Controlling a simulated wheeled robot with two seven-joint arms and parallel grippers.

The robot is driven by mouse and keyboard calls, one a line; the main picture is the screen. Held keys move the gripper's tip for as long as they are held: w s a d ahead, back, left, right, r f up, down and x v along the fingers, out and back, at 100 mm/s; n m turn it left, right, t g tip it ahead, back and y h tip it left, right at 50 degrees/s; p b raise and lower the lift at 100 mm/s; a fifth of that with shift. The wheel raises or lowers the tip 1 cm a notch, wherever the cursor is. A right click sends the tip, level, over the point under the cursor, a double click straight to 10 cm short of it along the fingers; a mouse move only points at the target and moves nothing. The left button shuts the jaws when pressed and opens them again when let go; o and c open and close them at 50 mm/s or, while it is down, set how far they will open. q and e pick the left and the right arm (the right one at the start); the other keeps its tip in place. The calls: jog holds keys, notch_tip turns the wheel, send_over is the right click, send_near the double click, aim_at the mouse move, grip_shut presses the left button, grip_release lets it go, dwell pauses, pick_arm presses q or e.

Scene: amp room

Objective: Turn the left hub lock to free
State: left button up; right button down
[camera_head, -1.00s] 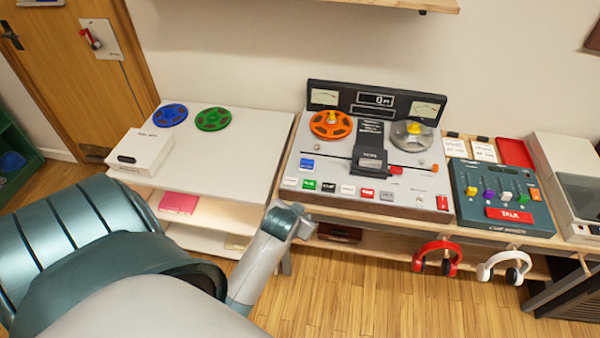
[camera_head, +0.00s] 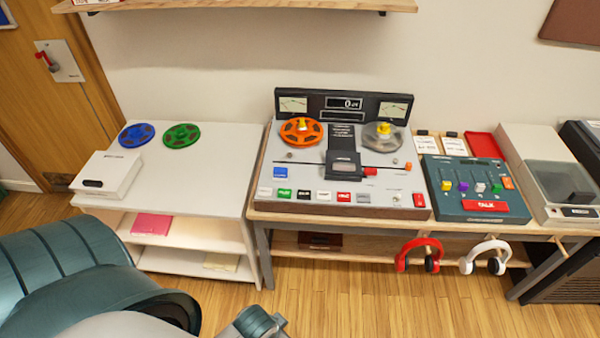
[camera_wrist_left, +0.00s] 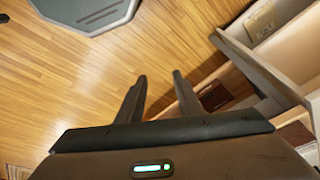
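The tape machine (camera_head: 240,200) stands on the wooden bench. Its left hub carries an orange reel (camera_head: 291,137) with a yellow hub lock (camera_head: 301,125) at its centre. The right hub has a grey, see-through reel (camera_head: 370,140) with another yellow lock (camera_head: 382,127). The marks showing lock position are too small to read. My left gripper (camera_wrist_left: 160,85) is open and empty in the left wrist view, above the floor near the shelving, away from the machine. It is out of the head view. My right gripper is in neither view.
Left of the machine, a white shelf unit (camera_head: 215,160) holds a blue reel (camera_head: 137,135), a green reel (camera_head: 181,136) and a white box (camera_head: 108,173). A mixer panel (camera_head: 465,190) stands right of the machine. Red headphones (camera_head: 403,258) and white headphones (camera_head: 467,262) hang below. A wall shelf (camera_head: 240,10) is overhead.

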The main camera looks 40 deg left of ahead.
pick_arm(q)
jog(key=s+f+g+b, duration=0.1)
jog(key=s+f+b, duration=0.25)
jog(key=f, duration=1.15)
jog(key=s+f+b, duration=0.3)
jog(key=s+f, duration=0.1)
jog(key=f, duration=1)
jog(key=s+a+f+b, duration=0.1)
jog(key=s+f+b, duration=0.1)
jog(key=s+f, duration=0.5)
jog(key=s+a+f+g+b, duration=0.1)
jog(key=s+a+f+b, duration=0.1)
jog(key=s+f, duration=0.4)
notch_tip(320, 180, down, 3)
jog(key=shift+s+a+r+b, duration=0.15)
jog(key=shift+s+a+b, duration=0.15)
jog(key=shift+b, duration=0.35)
jog(key=shift+s, duration=0.1)
jog(key=shift+c, duration=0.2)
